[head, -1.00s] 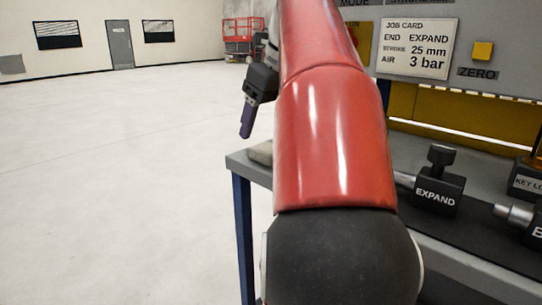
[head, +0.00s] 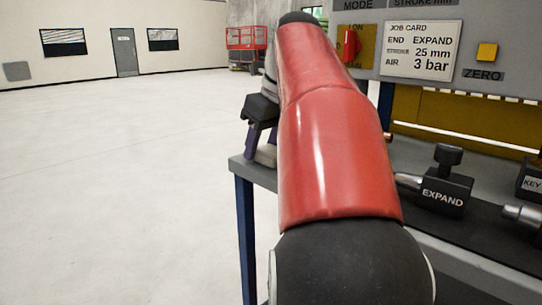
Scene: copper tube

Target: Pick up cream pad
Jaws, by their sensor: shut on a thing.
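The cream pad (head: 266,155) shows at the left corner of the grey bench (head: 240,168), partly hidden by my gripper and my red arm. My gripper (head: 259,148) is low at that corner, with its purple fingers pointing down. The near finger is at the pad's left side, and the other shows behind it. The gripper is shut on the pad, which appears to be at bench-top height. Whether it touches the bench cannot be told.
My red arm covers the middle of the view and much of the bench. A black EXPAND block (head: 444,190) stands on the bench to the right. A panel with a job card (head: 421,48) rises behind. Open floor (head: 110,190) lies to the left.

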